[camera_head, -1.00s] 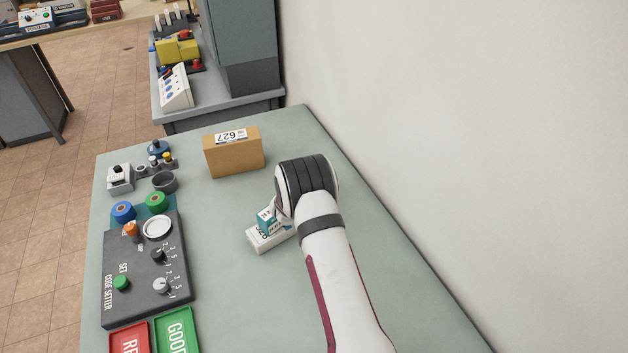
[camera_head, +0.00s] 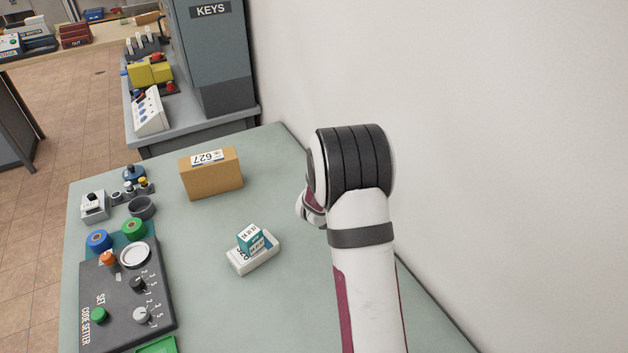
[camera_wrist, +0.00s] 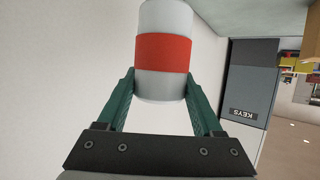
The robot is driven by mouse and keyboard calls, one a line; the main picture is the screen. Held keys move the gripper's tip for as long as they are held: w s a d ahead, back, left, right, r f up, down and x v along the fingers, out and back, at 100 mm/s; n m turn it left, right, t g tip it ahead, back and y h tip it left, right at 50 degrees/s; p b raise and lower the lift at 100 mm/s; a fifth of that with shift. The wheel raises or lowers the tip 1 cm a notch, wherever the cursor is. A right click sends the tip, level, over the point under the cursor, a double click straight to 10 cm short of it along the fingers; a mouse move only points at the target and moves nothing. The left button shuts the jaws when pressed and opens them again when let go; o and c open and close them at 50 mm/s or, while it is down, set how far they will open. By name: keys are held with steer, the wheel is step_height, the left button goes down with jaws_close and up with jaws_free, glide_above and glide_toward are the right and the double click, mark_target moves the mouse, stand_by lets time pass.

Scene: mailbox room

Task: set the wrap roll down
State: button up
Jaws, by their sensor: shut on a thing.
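The wrap roll (camera_wrist: 163,52), a pale cylinder with a red band, is held between the two fingers of my gripper (camera_wrist: 161,88) in the wrist view. Its far end runs out of the top of that picture. White wall and the keys cabinet show behind it, with no surface in contact below it in view. In the head view my arm's rounded dark joint hides the gripper and the roll.
A green table (camera_head: 240,318) bears a brown box marked 627 (camera_head: 211,174), a small teal box (camera_head: 250,238) on a white box (camera_head: 254,256), and a code setter panel (camera_head: 125,300) at left. A white wall (camera_head: 480,150) borders the right. A grey KEYS cabinet (camera_head: 212,60) stands behind.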

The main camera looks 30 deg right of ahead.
steer(key=shift+s+d+r, duration=0.15)
steer(key=shift+s, duration=0.15)
steer(key=s+a+f+m+g+h, duration=0.2)
steer(key=s+a+m+g, duration=0.35)
steer(key=s, duration=0.65)
steer(key=s+a+f+m+g+h, duration=0.1)
steer(key=s+a+m+g+h, duration=0.35)
steer(key=s, duration=0.65)
steer(key=shift+y, duration=0.85)
steer(key=f, duration=0.2)
steer(key=a+f, duration=0.1)
steer(key=f, duration=0.4)
steer(key=shift+s+a+f, duration=0.1)
steer(key=shift+s+a, duration=0.1)
steer(key=shift+a, duration=0.2)
steer(key=shift+f, duration=0.25)
steer(key=o, duration=1.3)
steer(key=shift+f, duration=0.1)
